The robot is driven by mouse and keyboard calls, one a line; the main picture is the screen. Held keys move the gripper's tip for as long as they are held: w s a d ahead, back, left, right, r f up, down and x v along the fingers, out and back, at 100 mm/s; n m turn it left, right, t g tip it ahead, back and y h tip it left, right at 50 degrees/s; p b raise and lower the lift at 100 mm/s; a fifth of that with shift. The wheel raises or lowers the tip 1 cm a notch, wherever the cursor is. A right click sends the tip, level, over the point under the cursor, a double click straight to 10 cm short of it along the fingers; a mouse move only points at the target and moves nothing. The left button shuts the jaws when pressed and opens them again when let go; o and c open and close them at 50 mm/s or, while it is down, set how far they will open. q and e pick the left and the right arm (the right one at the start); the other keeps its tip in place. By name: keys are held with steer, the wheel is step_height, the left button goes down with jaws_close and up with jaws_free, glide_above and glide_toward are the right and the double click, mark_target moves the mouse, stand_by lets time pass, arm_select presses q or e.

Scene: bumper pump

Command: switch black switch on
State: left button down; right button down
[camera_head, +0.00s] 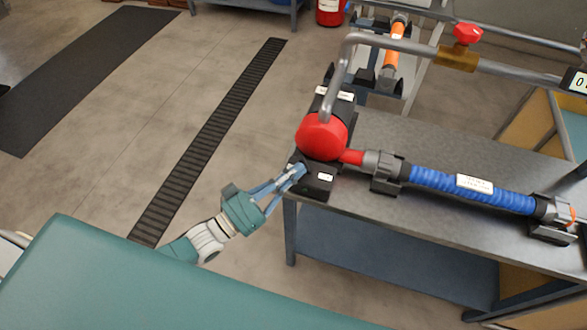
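A red round pump (321,137) stands on the near left end of a grey workbench. A black box (318,184) with a small white label sits at the pump's foot, at the bench's left edge. I cannot make out a separate black switch lever on it. My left gripper (296,174) reaches in from the lower left, with its fingertips at the left side of the black box. Its fingers come together at the tips, and nothing shows between them. I cannot tell whether they touch the box. My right gripper is not in view.
A blue hose (470,189) runs right from the pump along the bench (400,216). A grey pipe (400,46) with a red valve handle (467,33) arches above. The floor (120,120) left of the bench is mostly free, with a dark grate (220,125).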

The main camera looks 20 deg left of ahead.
arm_select(q)
steer(key=d+m+g+p, duration=0.1)
steer(key=p, duration=0.2)
steer(key=r+m+g+y+p, duration=0.1)
steer(key=m+p, duration=0.1)
steer(key=p, duration=0.2)
steer(key=d+m+g+p, duration=0.1)
steer(key=m+p, duration=0.1)
steer(key=p, duration=0.1)
steer(key=shift+d+r+y, duration=0.3)
steer(key=shift+r, duration=0.1)
steer(key=shift+d+f+m+p, duration=0.1)
steer(key=shift+d+m+p, duration=0.05)
steer(key=shift+m+p, duration=0.35)
steer(key=shift+f+y, duration=0.3)
steer(key=shift+f, duration=0.05)
steer(key=shift+s, duration=0.1)
